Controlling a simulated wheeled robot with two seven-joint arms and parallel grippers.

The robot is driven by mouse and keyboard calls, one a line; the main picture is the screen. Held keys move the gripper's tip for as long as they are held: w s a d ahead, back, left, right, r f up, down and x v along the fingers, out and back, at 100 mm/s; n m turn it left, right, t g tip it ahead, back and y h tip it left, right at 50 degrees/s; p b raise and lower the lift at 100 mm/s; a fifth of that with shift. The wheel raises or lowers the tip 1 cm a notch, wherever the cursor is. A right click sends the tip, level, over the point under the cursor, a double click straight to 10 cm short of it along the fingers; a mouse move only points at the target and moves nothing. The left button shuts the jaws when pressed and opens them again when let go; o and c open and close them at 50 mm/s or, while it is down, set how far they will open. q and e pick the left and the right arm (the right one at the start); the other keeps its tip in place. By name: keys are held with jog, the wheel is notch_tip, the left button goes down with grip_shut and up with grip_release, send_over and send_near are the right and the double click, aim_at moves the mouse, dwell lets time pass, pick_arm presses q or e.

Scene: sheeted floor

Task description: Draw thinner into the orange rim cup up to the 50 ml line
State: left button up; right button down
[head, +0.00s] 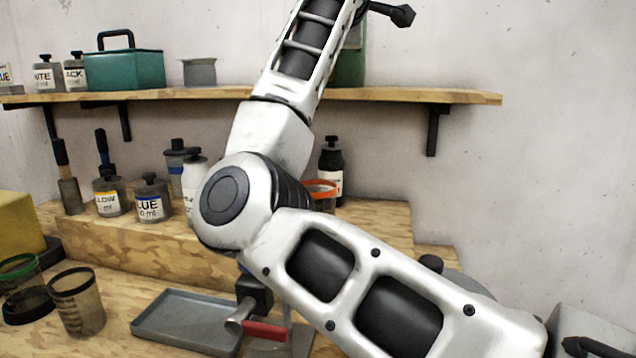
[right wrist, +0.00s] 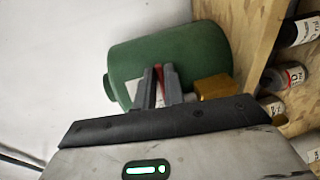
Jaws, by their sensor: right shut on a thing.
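The orange rim cup (head: 322,190) stands on the raised wooden step, mostly hidden behind my right arm; its 50 ml line and contents cannot be seen. A green drum (right wrist: 185,50) fills the middle of the right wrist view, and part of it shows on the upper shelf in the head view (head: 351,55). My right gripper (right wrist: 160,75) is in front of the drum, its fingers close together on a thin red piece (right wrist: 159,73), perhaps a tap lever. A brass-coloured block (right wrist: 215,87) is just right of the fingers. My left gripper is not in view.
Labelled jars (head: 150,201) and a dark bottle (head: 331,165) stand on the step. A grey tray (head: 185,320) lies on the bench beside a red-handled tool (head: 264,331). A green-rimmed cup (head: 22,283) and a dark-rimmed cup (head: 78,305) stand at left. A teal box (head: 125,70) is on the shelf.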

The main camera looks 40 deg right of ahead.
pick_arm(q)
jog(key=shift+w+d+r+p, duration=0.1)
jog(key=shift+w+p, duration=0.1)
jog(key=shift+p, duration=0.65)
pick_arm(e)
jog(key=shift+w+a+r+m+g+h, duration=0.15)
jog(key=shift+a+r+m+g+h, duration=0.1)
jog(key=shift+m+g+h, duration=0.35)
pick_arm(q)
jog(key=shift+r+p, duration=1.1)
jog(key=shift+p, duration=0.05)
pick_arm(e)
jog(key=shift+a+f+m+g+h, duration=0.1)
jog(key=shift+a+m+g+h, duration=0.1)
jog(key=shift+m+g+h, duration=0.5)
